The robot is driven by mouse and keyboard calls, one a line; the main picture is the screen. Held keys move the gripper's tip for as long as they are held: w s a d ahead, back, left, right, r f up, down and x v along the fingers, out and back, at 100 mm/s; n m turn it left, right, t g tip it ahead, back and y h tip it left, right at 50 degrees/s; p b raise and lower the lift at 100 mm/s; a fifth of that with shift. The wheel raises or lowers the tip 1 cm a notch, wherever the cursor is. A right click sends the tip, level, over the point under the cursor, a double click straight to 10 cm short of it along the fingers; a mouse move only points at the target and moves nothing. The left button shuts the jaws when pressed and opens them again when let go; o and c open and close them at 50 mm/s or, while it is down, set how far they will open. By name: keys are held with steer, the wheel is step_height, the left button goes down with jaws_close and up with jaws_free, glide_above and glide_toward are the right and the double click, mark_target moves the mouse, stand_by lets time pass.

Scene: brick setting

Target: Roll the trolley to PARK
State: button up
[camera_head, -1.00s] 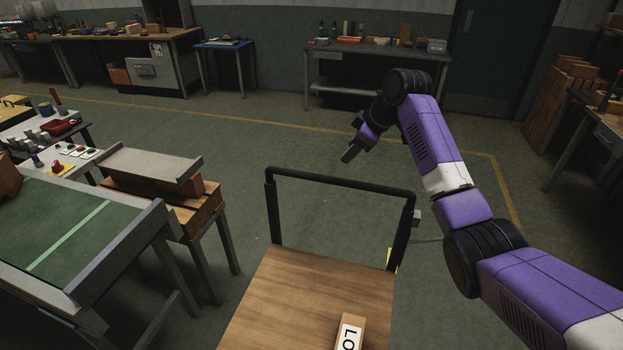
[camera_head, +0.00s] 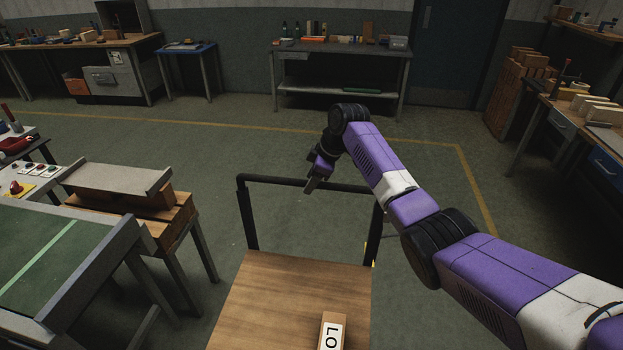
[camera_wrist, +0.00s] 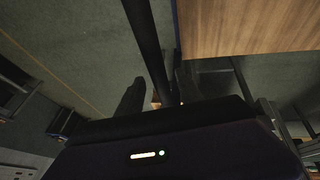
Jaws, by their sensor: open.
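The trolley has a wooden deck (camera_head: 270,300) and a black upright handle frame (camera_head: 278,181) at its far end. A box marked "LO", its label cut off by the frame edge, (camera_head: 332,331) lies on the deck. My gripper (camera_head: 313,184) is at the handle's top bar, right of its middle. In the wrist view, the black bar (camera_wrist: 148,40) runs between my two open fingers (camera_wrist: 156,92), and the deck (camera_wrist: 250,28) shows at upper right. I cannot tell whether the fingers touch the bar. No PARK sign is readable.
A green-topped table (camera_head: 50,255) and a wooden stand (camera_head: 175,222) are close on the left. A yellow floor line (camera_head: 230,128) crosses beyond the trolley and turns along the right. Benches line the back wall (camera_head: 340,60) and right side (camera_head: 590,130). Floor beyond the handle is clear.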

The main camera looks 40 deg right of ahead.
jaws_close()
stand_by(1.4)
